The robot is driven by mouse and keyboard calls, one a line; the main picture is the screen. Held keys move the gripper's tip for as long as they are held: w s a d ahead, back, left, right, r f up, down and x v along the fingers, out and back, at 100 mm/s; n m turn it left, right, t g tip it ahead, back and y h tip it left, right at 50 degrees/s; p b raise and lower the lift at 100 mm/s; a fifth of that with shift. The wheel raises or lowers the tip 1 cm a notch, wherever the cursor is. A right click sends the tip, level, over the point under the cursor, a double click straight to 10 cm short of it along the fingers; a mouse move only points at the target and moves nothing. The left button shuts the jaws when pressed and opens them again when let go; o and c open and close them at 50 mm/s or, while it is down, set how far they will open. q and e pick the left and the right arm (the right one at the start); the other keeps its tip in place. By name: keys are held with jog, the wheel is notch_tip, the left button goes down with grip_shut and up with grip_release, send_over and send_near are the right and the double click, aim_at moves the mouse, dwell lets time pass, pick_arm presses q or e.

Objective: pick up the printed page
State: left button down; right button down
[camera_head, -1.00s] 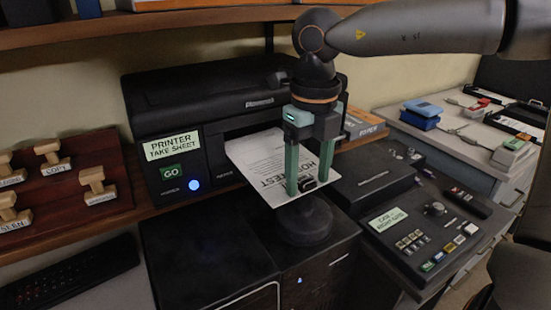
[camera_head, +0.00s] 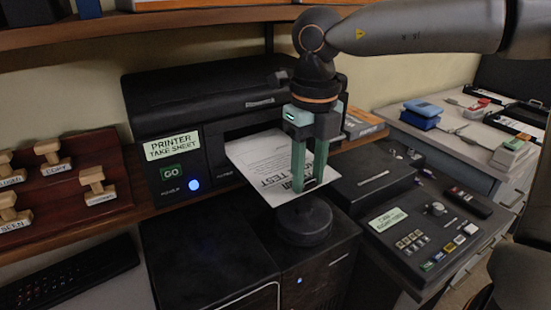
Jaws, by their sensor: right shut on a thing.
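The printed page (camera_head: 258,160) is a white sheet with black print, sticking out of the slot of the black printer (camera_head: 230,100). The printer bears a label reading "PRINTER TAKE SHEET" (camera_head: 171,146). My right gripper (camera_head: 310,187) comes down from above with its green fingers at the page's front right edge. It is shut on the page. The page's back end is hidden inside the printer, and part of its right side is behind the fingers. My left gripper is not in view.
A round black knob-like piece (camera_head: 303,222) stands just below the page. A control console (camera_head: 425,225) is at the right. A rack of wooden-handled stamps (camera_head: 70,215) is at the left, with a keyboard (camera_head: 75,272) below. A shelf (camera_head: 170,22) runs overhead.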

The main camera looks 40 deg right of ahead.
dwell(0.3)
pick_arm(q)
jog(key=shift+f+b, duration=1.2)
pick_arm(e)
jog(key=s, duration=0.8)
jog(key=shift+a, duration=0.4)
